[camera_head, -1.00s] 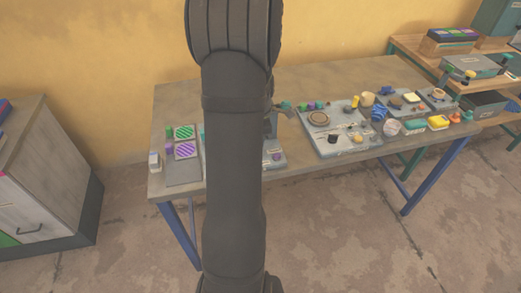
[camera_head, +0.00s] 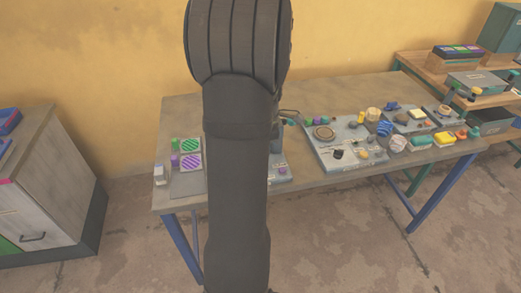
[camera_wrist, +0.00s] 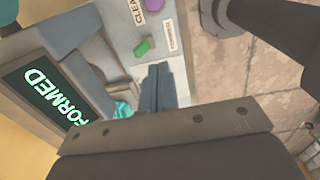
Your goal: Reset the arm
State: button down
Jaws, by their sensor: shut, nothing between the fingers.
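My gripper (camera_wrist: 158,88) shows in the wrist view with its two grey fingers together and nothing between them. It is over the edge of a grey machine panel (camera_wrist: 120,35) that carries a green button (camera_wrist: 142,47) and a purple button (camera_wrist: 154,5). A dark screen (camera_wrist: 50,95) on the machine reads "FORMED" in green letters. In the head view my arm stands upright across the middle and hides the gripper and most of this machine.
The table (camera_head: 330,185) bears two striped plates (camera_head: 188,160) at the left and a grey board (camera_head: 345,150) with several small parts at the right. A wooden cabinet (camera_head: 55,180) stands left. A shelf bench (camera_head: 420,65) stands at the back right.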

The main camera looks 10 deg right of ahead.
jog(key=shift+w+f, duration=0.2)
jog(key=shift+f, duration=0.95)
jog(key=shift+w+f, duration=0.2)
jog(key=shift+f, duration=1)
jog(key=shift+w+f, duration=0.2)
jog(key=shift+f, duration=0.95)
jog(key=shift+r, duration=0.1)
notch_tip(320, 180, up, 7)
jog(key=s, duration=0.1)
jog(key=f, duration=0.4)
jog(key=w+f, duration=0.1)
jog(key=f, duration=0.1)
jog(key=shift+f, duration=0.4)
jog(key=s, duration=0.3)
jog(key=shift+f, duration=0.15)
jog(key=s+r+m+t, duration=0.1)
jog(key=s+r, duration=0.1)
jog(key=r, duration=0.8)
jog(key=s+r+m+t+h, duration=0.1)
jog(key=s+r+m+t, duration=0.1)
jog(key=r, duration=0.9)
jog(key=shift+s+d+r+m+h, duration=0.2)
jog(key=shift+s+d+m+h, duration=0.1)
jog(key=shift+s, duration=0.4)
